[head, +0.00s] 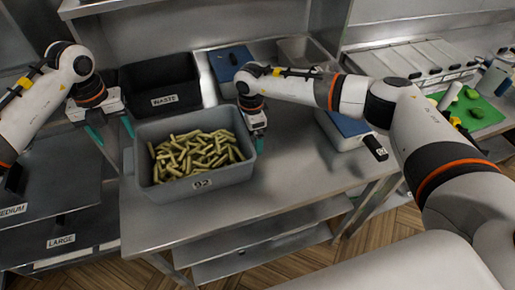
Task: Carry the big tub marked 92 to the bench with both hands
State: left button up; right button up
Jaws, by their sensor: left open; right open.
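The big grey tub (204,188) marked 92 stands on a steel table (185,226), full of green-yellow sticks. Its label (203,183) is on the near wall. My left gripper (110,139) is open, its teal fingers pointing down just off the tub's left end. My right gripper (257,138) is open at the tub's right end, close to the rim. I cannot tell whether its fingers touch the tub; they are partly hidden by the gripper body.
A black bin marked WASTE (164,101) stands right behind the tub. A blue-topped scale (349,129) and a blue item (232,62) are to the right and behind. A green board (473,113) lies far right. Shelves marked MEDIUM and LARGE (61,241) are at left. The table's front strip is clear.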

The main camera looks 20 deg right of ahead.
notch_tip(320, 180, up, 12)
dwell(0.6)
dwell(0.4)
